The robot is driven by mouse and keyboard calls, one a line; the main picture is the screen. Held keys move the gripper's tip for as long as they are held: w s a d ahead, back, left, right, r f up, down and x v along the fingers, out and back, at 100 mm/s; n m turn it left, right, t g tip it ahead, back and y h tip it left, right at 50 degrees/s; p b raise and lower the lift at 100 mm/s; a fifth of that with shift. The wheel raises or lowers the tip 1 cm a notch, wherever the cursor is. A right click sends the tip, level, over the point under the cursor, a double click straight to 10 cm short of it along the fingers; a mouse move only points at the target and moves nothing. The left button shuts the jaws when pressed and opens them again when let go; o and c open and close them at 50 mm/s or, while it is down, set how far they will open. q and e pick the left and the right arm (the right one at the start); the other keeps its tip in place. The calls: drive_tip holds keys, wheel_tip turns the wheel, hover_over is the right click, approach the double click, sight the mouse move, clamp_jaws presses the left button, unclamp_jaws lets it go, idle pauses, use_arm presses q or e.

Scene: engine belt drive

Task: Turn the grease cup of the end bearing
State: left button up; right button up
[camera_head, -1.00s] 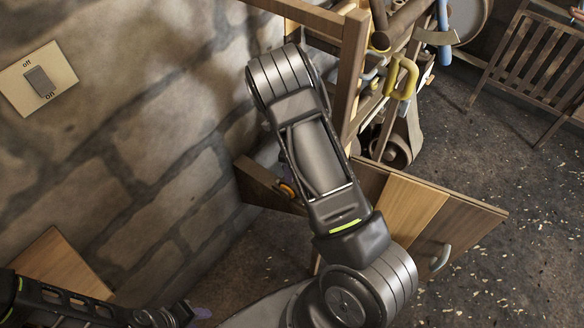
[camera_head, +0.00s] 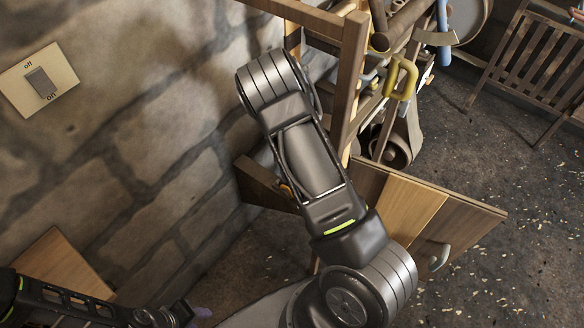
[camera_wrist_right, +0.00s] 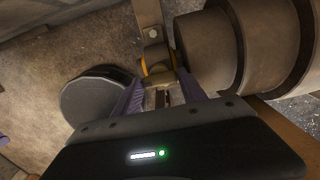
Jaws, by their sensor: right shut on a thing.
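In the right wrist view, my right gripper (camera_wrist_right: 161,88) has its two purple fingers closed around a small brass-coloured fitting (camera_wrist_right: 158,72), which looks like the grease cup. It sits at the end of a brown metal strap or bracket (camera_wrist_right: 150,22). The fingers hide much of the cup, so its turn cannot be read. In the head view my right arm covers the right gripper and most of the bearing area; only a bit of orange (camera_head: 286,191) shows beside the arm. My left gripper (camera_head: 203,313) is at the bottom left, only partly visible, apart from the cup.
Large stepped brown pulleys (camera_wrist_right: 255,45) stand close to the right of the right gripper. A dark round disc (camera_wrist_right: 96,96) lies on its left. A wall switch (camera_head: 40,82), a wooden rack of tools (camera_head: 352,75) and a wooden cabinet panel (camera_head: 412,207) surround my arm.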

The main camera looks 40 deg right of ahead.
drive_tip(key=o, duration=1.4)
drive_tip(key=shift+c, duration=0.2)
